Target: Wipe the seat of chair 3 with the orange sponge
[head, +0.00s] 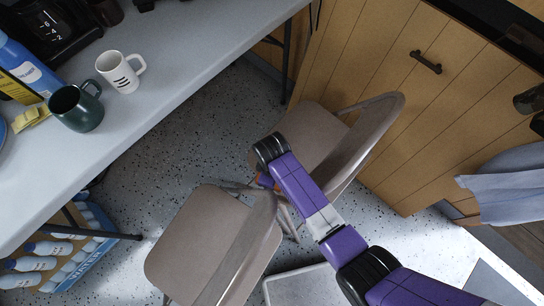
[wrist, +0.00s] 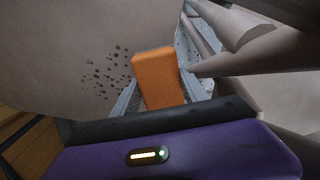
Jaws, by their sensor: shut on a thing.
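The orange sponge (wrist: 158,80) is held between the fingers of my gripper (wrist: 160,105) in the wrist view. A bit of the sponge (head: 265,181) shows beside my arm in the head view. A taupe seat with a patch of dark spots (wrist: 105,75) is left of the sponge; whether they touch I cannot tell. Two taupe folding chairs stand in the head view: a far chair (head: 315,130) by the wooden cabinets and a near chair (head: 195,245). My gripper is between them, by the far chair's seat. No chair number is readable.
A grey table (head: 160,65) at left holds a white mug (head: 121,72), a green mug (head: 76,108) and a coffee maker (head: 55,30). A pack of bottles (head: 60,255) lies beneath it. Wooden cabinets (head: 400,100) and a hanging blue cloth (head: 505,190) are at right.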

